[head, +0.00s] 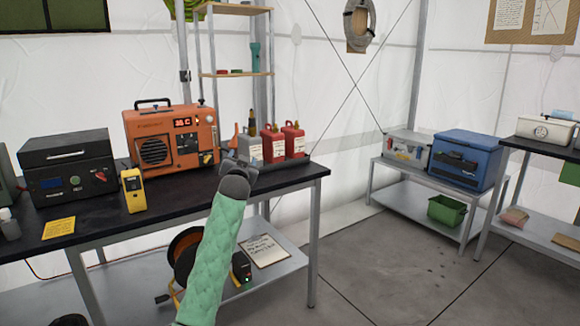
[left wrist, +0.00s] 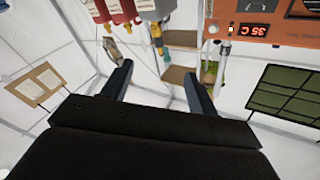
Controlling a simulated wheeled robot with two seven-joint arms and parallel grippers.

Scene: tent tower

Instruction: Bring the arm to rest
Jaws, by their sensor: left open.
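My left arm, in a green quilted sleeve (head: 216,250), reaches up from the bottom of the head view. Its dark left gripper (head: 240,170) is above the front edge of the black-topped bench (head: 287,179), in front of the red bottles. In the left wrist view the two fingers of the left gripper (left wrist: 158,82) stand wide apart with nothing between them. That view is upside down, with the bottles and the orange unit at its top. My right gripper is in neither view.
On the bench are an orange unit (head: 170,137), a dark box (head: 68,167), a yellow handheld meter (head: 133,190) and red bottles (head: 293,139). A cable reel (head: 186,256) and clipboard (head: 262,251) lie below. A blue cooler (head: 464,160) stands right; the floor between (head: 385,265) is clear.

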